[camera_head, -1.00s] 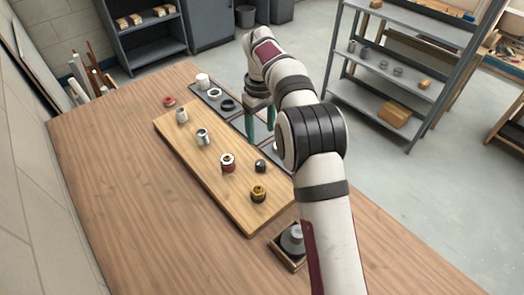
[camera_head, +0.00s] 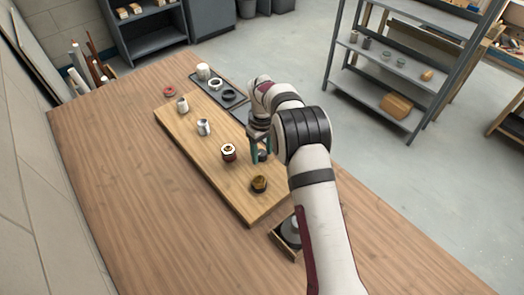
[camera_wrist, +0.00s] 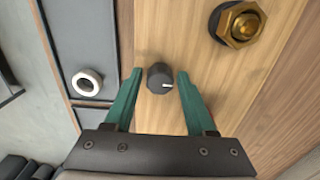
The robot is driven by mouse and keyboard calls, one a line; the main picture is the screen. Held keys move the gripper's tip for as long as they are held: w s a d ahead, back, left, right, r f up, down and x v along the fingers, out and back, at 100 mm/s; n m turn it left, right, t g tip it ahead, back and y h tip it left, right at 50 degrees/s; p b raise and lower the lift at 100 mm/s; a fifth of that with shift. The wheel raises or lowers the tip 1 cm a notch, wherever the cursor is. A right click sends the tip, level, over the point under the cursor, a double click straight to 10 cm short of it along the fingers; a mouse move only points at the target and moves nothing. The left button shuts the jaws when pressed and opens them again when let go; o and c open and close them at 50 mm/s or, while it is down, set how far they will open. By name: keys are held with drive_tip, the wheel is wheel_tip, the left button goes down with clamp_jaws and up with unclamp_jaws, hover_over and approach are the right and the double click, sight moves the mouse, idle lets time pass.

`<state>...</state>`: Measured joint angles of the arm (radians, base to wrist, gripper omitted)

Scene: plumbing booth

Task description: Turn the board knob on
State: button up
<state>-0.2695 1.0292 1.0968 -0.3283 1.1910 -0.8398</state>
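The board knob is a small dark round knob (camera_wrist: 160,78) with a white pointer mark, on the light wooden board (camera_head: 205,167). In the wrist view it sits between the two green fingers of my gripper (camera_wrist: 158,82). The fingers are open with a gap on each side of the knob, and I see no contact. In the head view my gripper (camera_head: 260,148) is over the right side of the board, and the knob (camera_head: 263,156) is partly hidden by the fingers.
A brass hex fitting (camera_wrist: 240,22) stands near the knob. A white ring (camera_wrist: 87,82) lies beside the board. The table's left side is clear.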

clamp_jaws()
drive_tip(key=m, duration=0.8)
drive_tip(key=shift+m, duration=0.4)
drive_tip(key=m, duration=0.4)
drive_tip(key=shift+a, duration=0.1)
drive_tip(key=m, duration=0.5)
idle(0.5)
